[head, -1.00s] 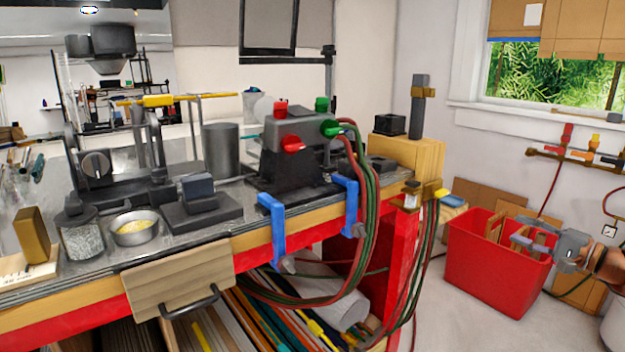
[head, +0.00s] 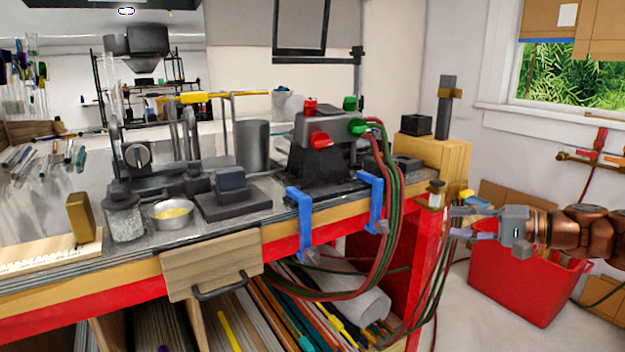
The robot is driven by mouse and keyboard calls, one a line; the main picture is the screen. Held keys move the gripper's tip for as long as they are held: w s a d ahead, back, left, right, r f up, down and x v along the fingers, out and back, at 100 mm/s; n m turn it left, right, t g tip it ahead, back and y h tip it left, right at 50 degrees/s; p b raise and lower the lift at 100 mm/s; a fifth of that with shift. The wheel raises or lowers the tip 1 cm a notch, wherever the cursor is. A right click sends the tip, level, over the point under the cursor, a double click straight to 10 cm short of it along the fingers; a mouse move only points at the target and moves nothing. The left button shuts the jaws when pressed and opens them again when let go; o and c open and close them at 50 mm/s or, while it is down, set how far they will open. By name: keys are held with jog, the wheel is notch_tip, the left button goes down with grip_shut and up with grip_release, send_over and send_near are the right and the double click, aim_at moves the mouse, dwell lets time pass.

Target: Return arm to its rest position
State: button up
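My gripper (head: 470,222) is at the right of the head view, on the end of my copper-coloured arm. Its two grey fingers point left and stand apart, with nothing visible between them. It is in front of the red bin and close to the right end of the workbench (head: 120,262), near the hanging hoses in the picture. Whether it touches the hoses cannot be told. Glass rods (head: 45,160) of several colours stand and lean at the far left.
The bench holds a grey torch with red and green knobs (head: 328,135), a metal bowl (head: 171,213) and a glass jar (head: 124,218). Blue clamps (head: 300,222) grip its front edge. Red and green hoses (head: 392,215) hang at its right end. A red bin (head: 525,290) stands on the floor.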

jog(key=s+a+f+n+g+h, duration=0.1)
jog(key=s+a+n+g, duration=0.2)
jog(key=a, duration=0.5)
jog(key=s+a+f+n+g, duration=0.1)
jog(key=s+a+g, duration=0.1)
jog(key=s+a, duration=0.35)
jog(key=s+a+f+n+g+h, duration=0.25)
jog(key=s+a+f, duration=0.25)
jog(key=s+a, duration=0.35)
jog(key=s+d+f+g+h, duration=0.1)
jog(key=s+d+f+h, duration=0.2)
jog(key=s+f, duration=0.3)
jog(key=s+d+f+g+h, duration=0.2)
jog(key=s+d+f+h, duration=0.1)
jog(key=s, duration=0.6)
jog(key=s+d+f+g+h, duration=0.1)
jog(key=s+d+f+h, duration=0.1)
jog(key=s+f+h, duration=0.4)
notch_tip(320, 180, up, 20)
jog(key=s+t+y+p, duration=0.1)
jog(key=y+p, duration=0.1)
jog(key=p, duration=1.6)
jog(key=shift+d, duration=0.3)
